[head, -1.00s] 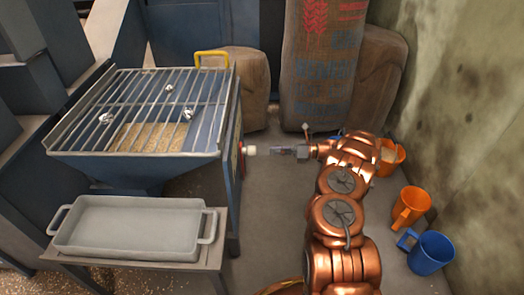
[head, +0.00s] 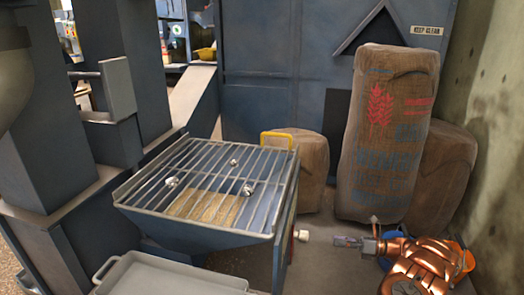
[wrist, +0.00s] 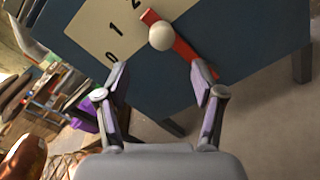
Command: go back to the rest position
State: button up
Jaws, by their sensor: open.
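My gripper (head: 347,241) is at the right of the hopper in the head view, seen from the side at the end of my copper arm. In the wrist view its two fingers (wrist: 161,86) are spread apart with nothing between them. Beyond them is a red lever with a pale round knob (wrist: 162,36), on a light plate marked 0, 1, 2 on the blue hopper side. In the head view the knob (head: 301,235) sticks out from the hopper's right side, with a gap to the fingertips.
The blue hopper (head: 190,239) has a barred grate with several shiny bits on it and grain below. A grey tray (head: 165,280) is at the front. Sacks (head: 385,140) stand behind my arm, and a stained wall (head: 490,170) is on the right. Some floor shows between hopper and sacks.

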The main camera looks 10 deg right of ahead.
jog(key=a+r+n+g+p, duration=0.2)
jog(key=a+r+n+p, duration=0.15)
jog(key=a+r, duration=0.5)
jog(key=a+r+n+g+p, duration=0.3)
jog(key=a+r+p, duration=0.15)
jog(key=r, duration=0.65)
jog(key=s+a+r+n+g+h+p, duration=0.2)
jog(key=s+a+r+n+p, duration=0.2)
jog(key=s+a+r, duration=0.4)
jog(key=s+a+r+n+g+h+p, duration=0.25)
jog(key=s+a+r+n+p, duration=0.25)
jog(key=r, duration=0.5)
jog(key=s+a+r+n+g+h+p, duration=0.1)
jog(key=s+r+n+h+p, duration=0.1)
jog(key=s+r+n+p, duration=0.35)
jog(key=s+a+r+n+g+h+p, duration=0.1)
jog(key=s+a+r+n+h+p, duration=0.15)
jog(key=s+r, duration=0.6)
jog(key=s+d+r+n+h+p, duration=0.2)
jog(key=s+d+p, duration=0.1)
jog(key=s, duration=0.3)
jog(key=s+d+r+n+t+h+p, duration=0.1)
jog(key=s+d+r+n+h+p, duration=0.1)
jog(key=s, duration=0.4)
jog(key=s+d+r+n+t+h+p, duration=0.1)
jog(key=s+d+n+h+p, duration=0.1)
jog(key=s+d+p, duration=0.3)
jog(key=shift+s+r+n+h+p, duration=0.35)
jog(key=shift+s+r+h+p, duration=0.05)
jog(key=shift+s+h+p, duration=0.2)
